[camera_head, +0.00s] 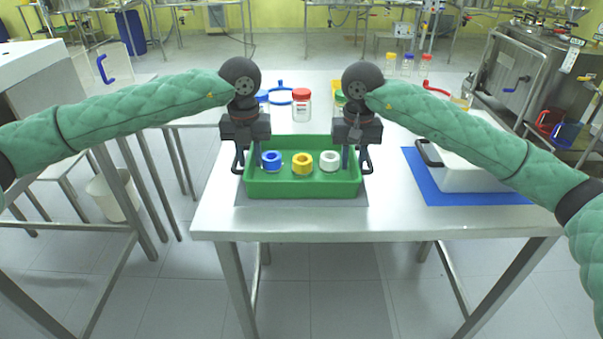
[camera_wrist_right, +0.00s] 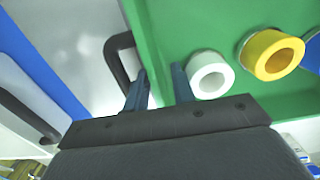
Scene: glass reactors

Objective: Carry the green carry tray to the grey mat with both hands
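The green tray (camera_head: 302,188) sits level near the table's front edge, on a grey mat (camera_head: 300,202) whose front strip shows. In it stand a blue ring (camera_head: 271,167), a yellow ring (camera_head: 302,170) and a white ring (camera_head: 329,167). My left gripper (camera_head: 249,160) is over the tray's left end wall. My right gripper (camera_head: 357,160) is over the right end wall. In the right wrist view its fingers (camera_wrist_right: 160,88) are apart, one inside the tray and one outside, beside a dark handle (camera_wrist_right: 118,58). The left fingers also look apart.
To the right, a white box (camera_head: 475,178) with a dark handle stands on a blue mat (camera_head: 480,198). Behind the tray are a red-lidded jar (camera_head: 301,108) and other lidded containers. The tabletop between tray and blue mat is clear.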

